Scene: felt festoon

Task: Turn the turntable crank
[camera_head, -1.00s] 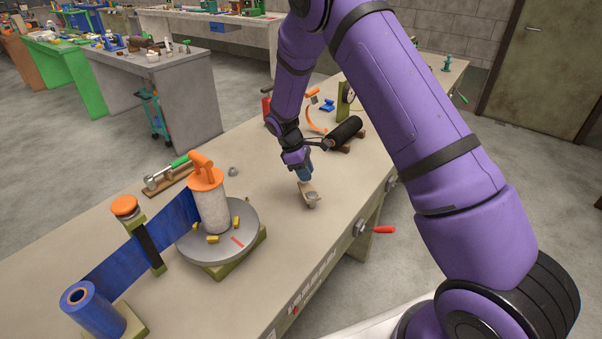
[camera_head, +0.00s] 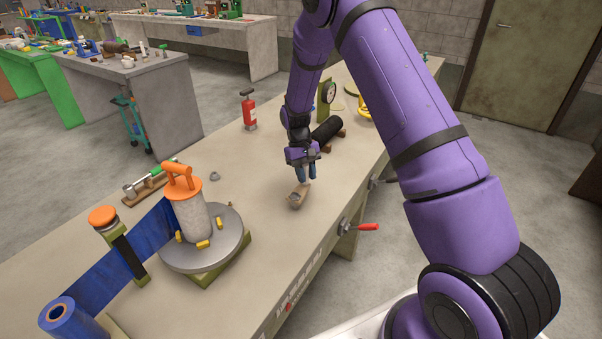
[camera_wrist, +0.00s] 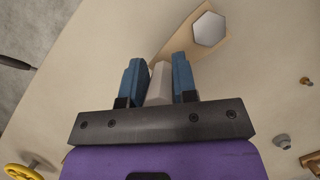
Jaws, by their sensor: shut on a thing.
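The crank is a short wooden arm (camera_head: 300,193) low over the bench top, with a grey hexagonal hub (camera_wrist: 209,29) at one end and a pale upright knob (camera_wrist: 159,83) at the other. My gripper (camera_head: 307,173) points down with its blue fingers on both sides of the knob, shut on it. In the head view the hub end points toward the lower left, away from my gripper. The grey turntable (camera_head: 228,250) stands to the left on an olive base. It carries a pale cylinder (camera_head: 193,218) with an orange top and handle, and several yellow blocks around it.
A blue felt strip (camera_head: 150,235) runs from a blue roll (camera_head: 70,322) past an orange-capped post (camera_head: 103,217) to the cylinder. A black roller (camera_head: 327,129) lies behind my gripper. A red handle (camera_head: 366,227) sticks out from the bench front. Bench between turntable and crank is clear.

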